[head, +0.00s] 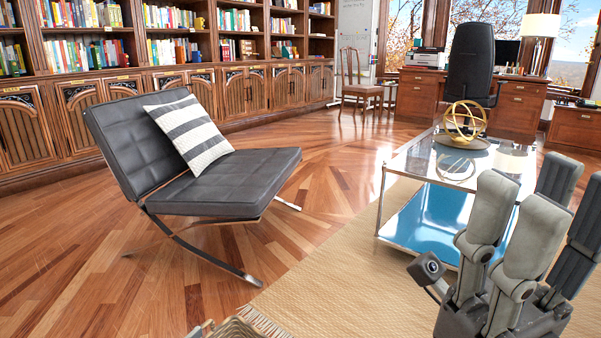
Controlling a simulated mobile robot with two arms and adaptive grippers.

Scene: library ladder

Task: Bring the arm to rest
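My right gripper (545,205) is at the lower right of the head view. Its grey and dark fingers point up, stand apart and hold nothing that I can see. It is in front of the glass coffee table and hides part of its right side. A small camera sits at the gripper's left side. My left gripper is not in view.
A glass coffee table (407,160) with a gold ring ornament (464,121) stands on a beige rug (345,270). A black lounge chair (230,180) with a striped cushion (190,133) is at the left. Bookshelves and a desk (518,108) line the back. Wood floor lies open between.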

